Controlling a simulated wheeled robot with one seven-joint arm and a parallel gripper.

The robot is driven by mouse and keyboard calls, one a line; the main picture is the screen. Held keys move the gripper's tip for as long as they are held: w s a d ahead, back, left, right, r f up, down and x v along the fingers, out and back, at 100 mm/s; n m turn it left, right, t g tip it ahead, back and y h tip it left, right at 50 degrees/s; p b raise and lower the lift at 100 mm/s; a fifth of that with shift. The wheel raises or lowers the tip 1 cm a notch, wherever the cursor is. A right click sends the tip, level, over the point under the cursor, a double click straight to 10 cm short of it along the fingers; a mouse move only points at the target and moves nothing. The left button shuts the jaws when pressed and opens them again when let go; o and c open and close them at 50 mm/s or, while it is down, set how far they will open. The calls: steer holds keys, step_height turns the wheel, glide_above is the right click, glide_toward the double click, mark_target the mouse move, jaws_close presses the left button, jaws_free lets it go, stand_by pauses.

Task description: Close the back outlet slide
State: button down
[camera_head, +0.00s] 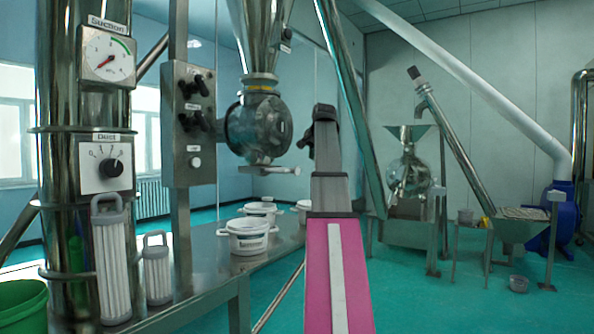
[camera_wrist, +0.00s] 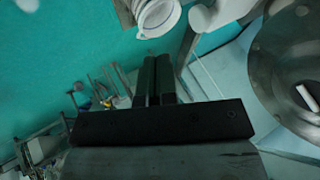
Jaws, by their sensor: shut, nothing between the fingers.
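A round steel vessel (camera_head: 258,126) stands left of centre in the head view. A flat slide-like bar (camera_head: 270,170) with a rounded end sticks out to the right beneath it. This may be the outlet slide; I cannot tell for sure whether it is the back one or how far it is pulled out. My gripper (camera_wrist: 158,60) has its two dark fingers together in the wrist view, with nothing between them. In the head view my arm rises right of the vessel, and the fingers cannot be made out there. A large round steel surface (camera_wrist: 300,60) lies right of the fingers, apart from them.
A steel table (camera_head: 218,262) below the vessel carries white buckets (camera_head: 248,236). A control box (camera_head: 188,122) with dark knobs stands left of the vessel. A slanting steel pipe (camera_head: 352,110) passes close right of my arm. A white bucket (camera_wrist: 158,16) shows beyond my fingertips.

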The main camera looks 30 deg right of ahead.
mark_target(282, 170)
steer(key=w+f, duration=0.6)
steer(key=w, duration=0.3)
steer(key=shift+w+a+f, duration=0.2)
steer(key=shift+w, duration=0.15)
steer(key=shift+w, duration=0.1)
steer(key=w+a, duration=0.1)
steer(key=w, duration=0.1)
steer(key=w+a, duration=0.1)
steer(key=w, duration=0.1)
steer(key=w+a, duration=0.2)
steer(key=shift+w+a, duration=0.1)
steer(key=shift+w, duration=0.3)
